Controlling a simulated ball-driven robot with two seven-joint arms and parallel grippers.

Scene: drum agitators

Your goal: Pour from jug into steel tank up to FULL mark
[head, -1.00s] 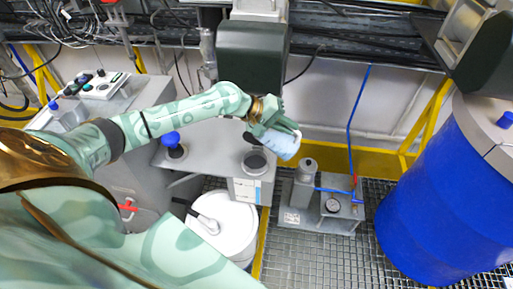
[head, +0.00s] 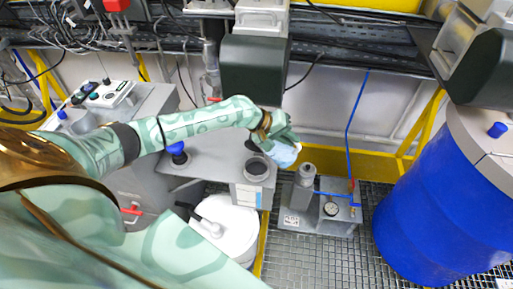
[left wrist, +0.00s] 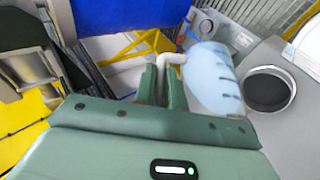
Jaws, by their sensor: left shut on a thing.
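The light-blue jug (head: 285,154) is in my left gripper (head: 282,137), which is shut on its handle. In the left wrist view the jug (left wrist: 212,85) shows dark graduation marks and a pale handle (left wrist: 172,60) between my fingers (left wrist: 163,88). The jug is up beside the round dark fill opening (head: 257,168) of the grey steel tank (head: 215,150), apart from it in the left wrist view (left wrist: 268,88). A white-and-blue label (head: 249,196) is on the tank's front; its marks are too small to read. The liquid level is hidden. My right gripper is out of view.
A blue-capped fitting (head: 177,152) stands on the tank's left. A dark box-like housing (head: 252,70) hangs close behind the jug. A grey pump unit with a gauge (head: 331,208) stands to the right, and a white bucket (head: 224,228) below. A large blue drum (head: 430,210) stands at far right.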

